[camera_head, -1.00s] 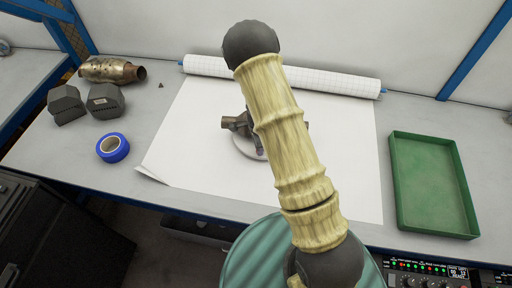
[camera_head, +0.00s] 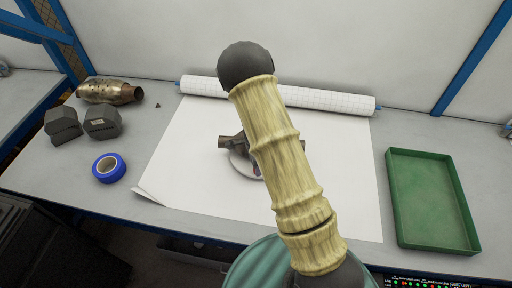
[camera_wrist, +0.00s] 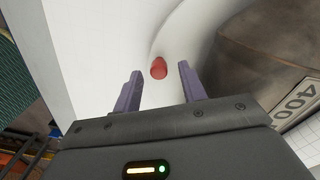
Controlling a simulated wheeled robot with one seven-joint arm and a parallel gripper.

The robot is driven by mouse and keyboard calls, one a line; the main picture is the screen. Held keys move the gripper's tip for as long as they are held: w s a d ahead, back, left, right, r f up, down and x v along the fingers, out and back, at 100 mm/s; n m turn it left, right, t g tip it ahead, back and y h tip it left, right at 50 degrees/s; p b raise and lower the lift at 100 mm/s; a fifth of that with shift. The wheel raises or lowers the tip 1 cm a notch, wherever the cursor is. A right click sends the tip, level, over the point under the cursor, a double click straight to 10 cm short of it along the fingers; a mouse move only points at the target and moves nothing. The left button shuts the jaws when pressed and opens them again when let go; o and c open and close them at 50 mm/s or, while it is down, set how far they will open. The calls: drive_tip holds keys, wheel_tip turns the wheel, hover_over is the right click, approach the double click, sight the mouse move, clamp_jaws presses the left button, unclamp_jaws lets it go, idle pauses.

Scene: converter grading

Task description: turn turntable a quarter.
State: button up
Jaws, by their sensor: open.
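The turntable (camera_head: 240,168) is a pale round disc on the white paper, partly hidden behind my arm in the head view. A brown metal converter (camera_head: 231,142) rests on it. In the wrist view the turntable's pale curved rim (camera_wrist: 170,30) shows, with the converter (camera_wrist: 255,50) large at right, bearing a label reading "400". A red peg (camera_wrist: 158,68) stands by the rim. My gripper (camera_wrist: 160,71) is open, with its two purple-grey fingers either side of the red peg in the picture. I cannot tell whether they touch it. My arm hides the gripper in the head view.
A green tray (camera_head: 432,205) is at right. A paper roll (camera_head: 330,100) lies along the back. At left are blue tape (camera_head: 109,168), two dark grey blocks (camera_head: 103,121) and another converter (camera_head: 105,91). The paper's front left area is clear.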

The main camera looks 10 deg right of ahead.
wheel_tip(320, 180, up, 17)
drive_tip(key=b, duration=0.1)
drive_tip(key=shift+w+f, duration=0.2)
drive_tip(key=shift+w, duration=0.05)
idle(0.4)
drive_tip(key=s+d+r+n+t, duration=0.1)
drive_tip(key=s+r+n, duration=0.1)
drive_tip(key=s+n, duration=0.6)
drive_tip(key=s+d+r+n+t, duration=0.1)
drive_tip(key=s+r+n+t, duration=0.1)
drive_tip(key=s+n, duration=0.6)
drive_tip(key=shift+s+d+r+n, duration=0.35)
drive_tip(key=shift+s+r+n, duration=0.05)
drive_tip(key=shift+r+n, duration=0.2)
